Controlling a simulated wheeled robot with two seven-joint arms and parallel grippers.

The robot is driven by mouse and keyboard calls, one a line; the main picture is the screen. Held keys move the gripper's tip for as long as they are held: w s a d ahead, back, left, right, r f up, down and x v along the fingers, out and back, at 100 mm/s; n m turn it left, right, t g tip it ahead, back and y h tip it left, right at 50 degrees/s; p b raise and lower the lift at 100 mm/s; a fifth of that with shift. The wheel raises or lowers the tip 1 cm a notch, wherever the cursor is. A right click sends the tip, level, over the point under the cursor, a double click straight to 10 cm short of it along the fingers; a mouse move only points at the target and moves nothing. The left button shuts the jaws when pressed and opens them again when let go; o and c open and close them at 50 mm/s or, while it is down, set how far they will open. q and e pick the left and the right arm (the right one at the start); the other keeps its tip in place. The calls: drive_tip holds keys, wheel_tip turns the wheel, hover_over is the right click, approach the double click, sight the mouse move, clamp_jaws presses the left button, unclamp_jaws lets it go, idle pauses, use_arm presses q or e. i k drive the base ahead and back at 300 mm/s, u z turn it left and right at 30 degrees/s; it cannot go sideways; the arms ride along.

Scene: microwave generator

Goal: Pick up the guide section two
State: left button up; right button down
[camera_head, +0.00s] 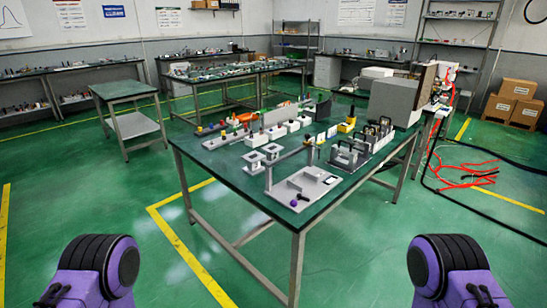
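Many small parts stand on the dark green-topped table (228,173) in the middle of the head view. I cannot tell for sure which of them is guide section two. Near the front corner a pale plate (320,180) carries upright posts and a long slanting bar (290,155). Two small pale square-framed pieces (253,162) stand to its left. A grey, dark-handled fixture (346,158) stands to its right. Neither of my grippers shows; only purple and black parts of my two arms appear at the bottom left and right, well short of the table.
A large grey box (395,102) stands at the table's back right. A small two-level table (130,124) stands to the left. Red cables (465,170) and a black hose lie on the floor at right. The green floor (200,270) before the table is clear.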

sight(272, 149)
drive_tip(key=u, duration=0.35)
drive_tip(key=i, duration=0.3)
drive_tip(key=u, duration=0.85)
drive_tip(key=i, duration=1.35)
drive_tip(key=z, duration=0.7)
